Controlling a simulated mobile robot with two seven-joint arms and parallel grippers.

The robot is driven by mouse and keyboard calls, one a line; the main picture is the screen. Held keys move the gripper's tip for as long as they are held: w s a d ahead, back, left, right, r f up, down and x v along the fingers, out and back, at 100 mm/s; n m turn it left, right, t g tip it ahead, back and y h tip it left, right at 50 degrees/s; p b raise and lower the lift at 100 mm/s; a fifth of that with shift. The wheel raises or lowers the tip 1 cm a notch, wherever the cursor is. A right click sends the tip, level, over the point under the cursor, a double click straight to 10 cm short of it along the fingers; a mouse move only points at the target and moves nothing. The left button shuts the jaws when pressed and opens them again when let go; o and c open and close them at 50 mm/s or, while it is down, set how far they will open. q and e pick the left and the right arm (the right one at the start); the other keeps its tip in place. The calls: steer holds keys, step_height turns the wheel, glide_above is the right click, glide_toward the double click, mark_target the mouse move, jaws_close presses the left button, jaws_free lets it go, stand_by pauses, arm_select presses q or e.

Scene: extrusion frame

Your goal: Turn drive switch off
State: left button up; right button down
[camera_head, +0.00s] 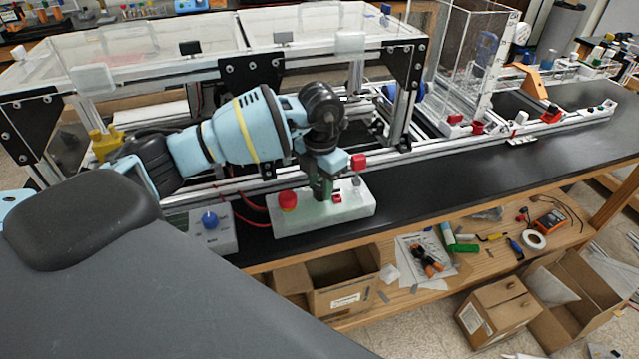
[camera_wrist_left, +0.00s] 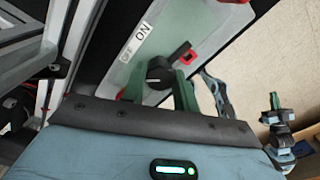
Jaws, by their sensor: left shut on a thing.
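A pale control box (camera_head: 350,208) stands at the bench's front edge, with a red mushroom button (camera_head: 288,201) at its left end. My left gripper (camera_head: 322,190) reaches down onto the middle of this box and hides the spot between its fingers. In the left wrist view, the drive switch is a black rotary knob (camera_wrist_left: 160,72) on the box's pale green face. A small OFF/ON label (camera_wrist_left: 137,40) lies beside it. The green fingers of my left gripper (camera_wrist_left: 160,88) are shut on the knob, one on each side.
A grey box with a blue knob (camera_head: 210,219) sits just left of the control box. Behind is an aluminium extrusion frame (camera_head: 255,182) with clear panels and black brackets. The black bench top (camera_head: 480,170) is clear to the right.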

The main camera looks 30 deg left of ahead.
mark_target(321, 187)
arm_select(q)
steer(key=shift+n, duration=0.4)
steer(key=o, duration=1)
steer(key=shift+r, duration=3.95)
steer(key=shift+f, duration=0.1)
